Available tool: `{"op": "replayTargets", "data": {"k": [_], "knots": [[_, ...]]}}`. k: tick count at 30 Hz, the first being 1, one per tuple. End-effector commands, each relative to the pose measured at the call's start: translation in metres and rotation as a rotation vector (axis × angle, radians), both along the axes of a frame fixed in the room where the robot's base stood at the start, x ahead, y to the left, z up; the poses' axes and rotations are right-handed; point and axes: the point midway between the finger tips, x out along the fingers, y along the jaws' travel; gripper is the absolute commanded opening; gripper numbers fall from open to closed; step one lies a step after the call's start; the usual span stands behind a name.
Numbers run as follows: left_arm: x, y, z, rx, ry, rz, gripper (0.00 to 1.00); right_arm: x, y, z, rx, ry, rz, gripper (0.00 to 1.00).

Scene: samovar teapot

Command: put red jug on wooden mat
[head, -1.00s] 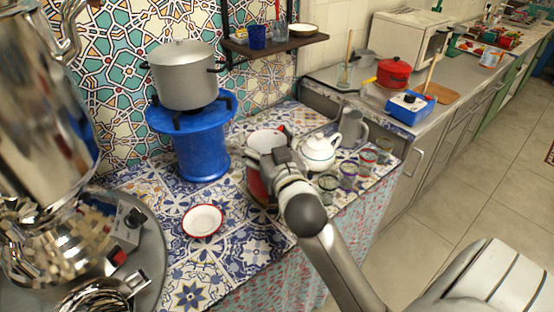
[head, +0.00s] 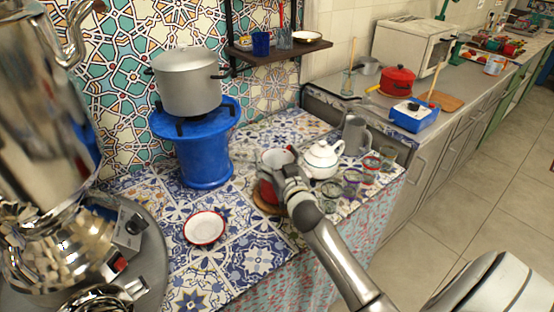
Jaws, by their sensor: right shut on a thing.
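The red jug (head: 266,190) has a pale rim and interior and stands about upright on the tiled counter's right half. My right gripper (head: 287,178) is shut on its right side, and the gripper and wrist hide part of the jug. The round brown wooden mat (head: 264,207) shows as a sliver under and in front of the jug. The jug is over the mat; whether its base touches the mat is hard to tell. My left gripper is not in view.
A white teapot (head: 322,159), a grey pitcher (head: 355,136) and several small glasses (head: 351,181) stand close on the right. A red-rimmed saucer (head: 204,228) lies to the left. A blue stove (head: 204,155) bears a pot (head: 187,82). A shiny samovar (head: 45,130) fills the left edge.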

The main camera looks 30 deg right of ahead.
Motion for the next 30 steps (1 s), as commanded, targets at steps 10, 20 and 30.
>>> {"op": "replayTargets", "data": {"k": [10,20,30], "knots": [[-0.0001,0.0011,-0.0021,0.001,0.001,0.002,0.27,0.0000,0.0001,-0.0021,-0.001,-0.004,0.000,0.26],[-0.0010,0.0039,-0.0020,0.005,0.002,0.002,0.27,-0.0003,0.0001,-0.0039,0.000,0.000,0.000,1.00],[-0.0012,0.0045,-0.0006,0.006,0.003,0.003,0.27,-0.0064,0.0021,-0.0023,-0.001,0.001,0.000,1.00]]}}
